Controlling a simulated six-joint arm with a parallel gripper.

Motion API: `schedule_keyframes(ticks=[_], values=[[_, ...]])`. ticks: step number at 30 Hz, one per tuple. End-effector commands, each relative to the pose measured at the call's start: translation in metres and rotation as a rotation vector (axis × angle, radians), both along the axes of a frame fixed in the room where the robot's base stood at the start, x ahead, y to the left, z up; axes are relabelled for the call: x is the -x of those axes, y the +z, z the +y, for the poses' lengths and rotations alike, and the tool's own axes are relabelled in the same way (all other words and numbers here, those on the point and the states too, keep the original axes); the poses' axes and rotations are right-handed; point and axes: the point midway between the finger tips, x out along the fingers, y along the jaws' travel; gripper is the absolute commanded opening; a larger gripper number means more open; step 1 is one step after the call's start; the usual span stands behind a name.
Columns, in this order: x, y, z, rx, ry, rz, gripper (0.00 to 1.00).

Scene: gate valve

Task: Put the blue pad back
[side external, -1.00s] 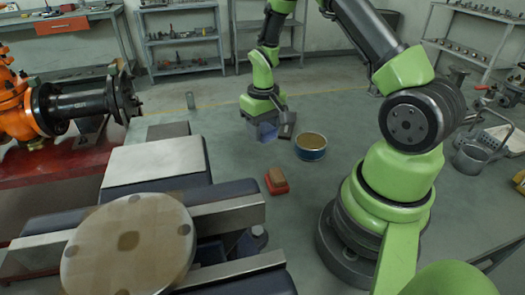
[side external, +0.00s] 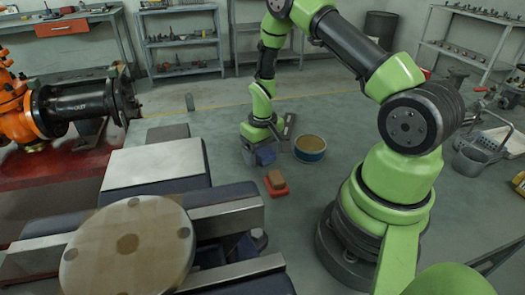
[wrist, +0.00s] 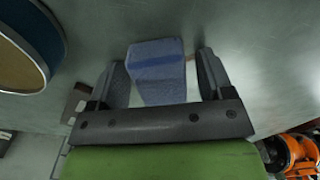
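The blue pad (wrist: 158,72) is a block with a darker blue stripe across it, and stands between the two fingers of my gripper (wrist: 163,80) in the wrist view. A gap shows on both sides of it, so the fingers look open and apart from the pad. In the side view my gripper (side external: 258,148) is low near the grey floor, pointing down. The blue pad (side external: 265,157) shows there as a small dark blue shape at the fingers, partly hidden. Whether its bottom touches the surface is too small to tell.
A round tin with a blue side and tan top (side external: 310,148) stands close to the right of my gripper. A brown block on a red base (side external: 276,182) lies nearer the camera. A vise with a round tan disc (side external: 128,245) fills the front left.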

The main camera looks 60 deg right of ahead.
Motion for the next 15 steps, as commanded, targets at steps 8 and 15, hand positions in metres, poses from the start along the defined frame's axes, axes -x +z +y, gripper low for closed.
schedule_keyframes(ticks=[8,15], values=[[0.000,0.001,0.000,0.000,0.000,-0.001,0.74],[-0.001,0.031,-0.001,0.002,0.000,-0.006,0.74]])
